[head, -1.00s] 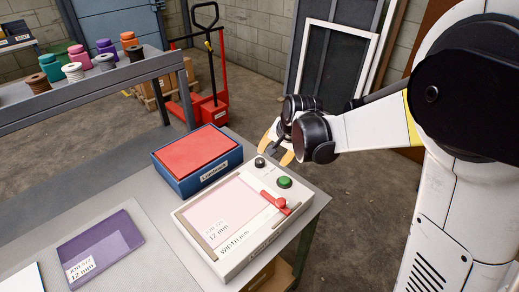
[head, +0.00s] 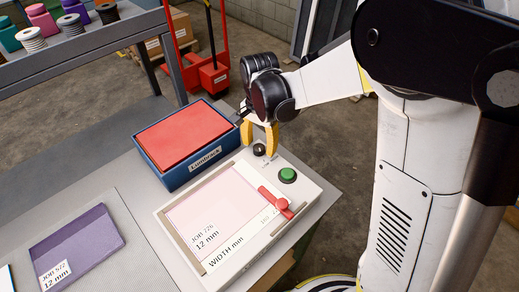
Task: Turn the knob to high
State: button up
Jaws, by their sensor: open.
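The black knob (head: 259,150) sits on the far corner of the white press (head: 300,182), beside a green button (head: 287,175). The small marks around the knob are too small to read. My gripper (head: 260,137) has yellow fingers pointing down. They are spread apart just above and behind the knob, one to each side of it in the picture. The gripper is open and holds nothing. I cannot tell whether a finger touches the knob.
A red lever (head: 282,205) lies on the press's width scale. Spools stand on a shelf behind.

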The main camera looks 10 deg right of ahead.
jog(key=shift+f, duration=0.5)
jog(key=shift+c, duration=0.6)
grip_shut()
jog(key=shift+n, duration=0.4)
jog(key=n, duration=0.5)
jog(key=shift+n, duration=0.3)
jog(key=n, duration=0.5)
jog(key=shift+a+p, duration=0.1)
jog(key=shift+p, duration=0.3)
jog(key=shift+n, duration=0.4)
